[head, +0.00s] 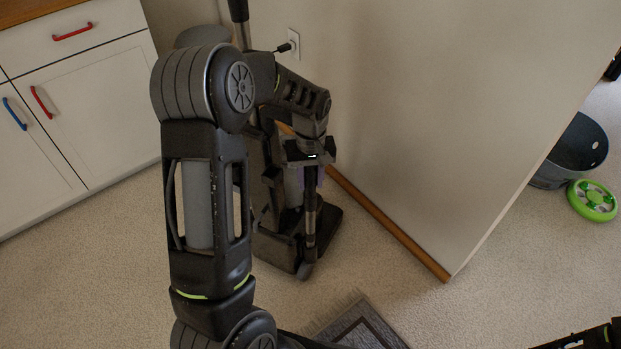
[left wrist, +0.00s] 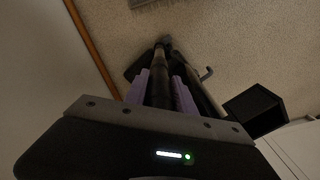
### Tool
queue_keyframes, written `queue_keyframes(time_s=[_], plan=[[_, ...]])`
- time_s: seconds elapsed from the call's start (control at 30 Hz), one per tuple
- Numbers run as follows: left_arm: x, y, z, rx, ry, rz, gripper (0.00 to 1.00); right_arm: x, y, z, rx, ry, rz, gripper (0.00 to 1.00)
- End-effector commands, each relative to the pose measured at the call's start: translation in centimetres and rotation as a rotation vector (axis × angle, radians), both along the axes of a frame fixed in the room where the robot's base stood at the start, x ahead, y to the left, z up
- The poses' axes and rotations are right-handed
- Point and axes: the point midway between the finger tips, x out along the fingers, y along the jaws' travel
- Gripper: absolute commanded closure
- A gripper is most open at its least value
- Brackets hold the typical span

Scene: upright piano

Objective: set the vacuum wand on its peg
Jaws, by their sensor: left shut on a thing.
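My left gripper (head: 311,178) is shut on the vacuum wand (head: 310,228), a dark upright tube beside the wall. In the left wrist view, the purple fingers of my left gripper (left wrist: 160,90) stand on either side of the dark wand (left wrist: 159,70). A dark stand (head: 275,243) rises behind the wand, partly hidden by my left arm. In the left wrist view, a lighter pole (left wrist: 195,90) runs close beside the wand, and a small grey hook (left wrist: 207,74), possibly the peg, sticks out near it. I cannot tell whether the wand touches the hook.
The wall (head: 420,120) with a wooden baseboard is close to the right of the wand. A white cabinet (head: 85,120) stands at the left. A grey rug (head: 357,328) lies in front. A grey bin (head: 572,152) and green wheel (head: 592,200) are far right. A black box (left wrist: 257,108) shows in the left wrist view.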

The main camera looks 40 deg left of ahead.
Motion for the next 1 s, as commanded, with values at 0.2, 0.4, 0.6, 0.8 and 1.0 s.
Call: queue_keyframes(time_s=[0.2,0.4,0.6,0.8,1.0], plan=[[0.02,0.00,-0.36,0.000,0.000,0.000,1.00,-0.01,0.00,-0.26,0.000,0.000,0.000,1.00],[0.01,0.01,-0.66,0.000,0.000,0.000,1.00,0.00,0.00,-0.44,0.000,0.000,0.000,1.00],[0.02,0.00,-0.72,0.000,0.000,0.000,1.00,0.00,0.00,-0.46,0.000,0.000,0.000,1.00],[0.02,0.00,-0.72,0.000,0.000,0.000,0.61,-0.01,0.00,-0.46,0.000,0.000,0.000,1.00],[0.01,0.00,-0.73,0.000,0.000,0.000,0.44,-0.01,0.00,-0.47,0.000,0.000,0.000,1.00]])
